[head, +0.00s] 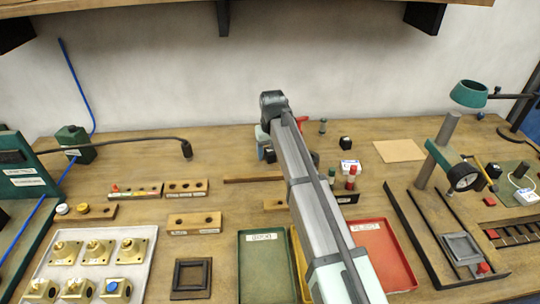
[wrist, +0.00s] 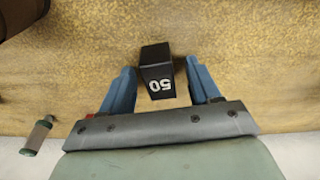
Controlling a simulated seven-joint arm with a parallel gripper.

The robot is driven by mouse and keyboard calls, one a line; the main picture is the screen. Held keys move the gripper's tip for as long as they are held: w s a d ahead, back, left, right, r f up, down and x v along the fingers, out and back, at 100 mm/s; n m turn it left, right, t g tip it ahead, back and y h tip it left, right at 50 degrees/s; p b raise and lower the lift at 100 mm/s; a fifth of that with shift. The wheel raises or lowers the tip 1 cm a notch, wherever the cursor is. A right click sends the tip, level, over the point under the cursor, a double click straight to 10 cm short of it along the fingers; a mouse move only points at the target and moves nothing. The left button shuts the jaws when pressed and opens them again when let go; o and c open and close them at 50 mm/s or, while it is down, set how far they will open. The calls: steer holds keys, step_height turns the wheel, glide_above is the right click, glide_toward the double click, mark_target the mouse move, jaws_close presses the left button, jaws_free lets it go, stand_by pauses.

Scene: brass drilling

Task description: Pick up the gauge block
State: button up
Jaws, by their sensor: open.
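A small black block (wrist: 156,72) marked "50" lies on the wooden bench in the wrist view. It looks like the gauge block, but its mark reads upside down and I cannot confirm the name. My gripper (wrist: 160,82) is open, with one blue finger on each side of the block and a visible gap to both. The block's near part sits between the fingertips. I cannot tell the height of the fingers above the bench. In the head view my gripper (head: 267,152) is at the back middle of the bench, and my arm hides the block there.
A grey-green cylinder (wrist: 38,135) stands near the wall edge. A green tray (head: 265,270) and red tray (head: 385,255) lie in front.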

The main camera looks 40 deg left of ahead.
steer(key=shift+c, duration=0.3)
jaws_close()
steer(key=shift+r, duration=0.1)
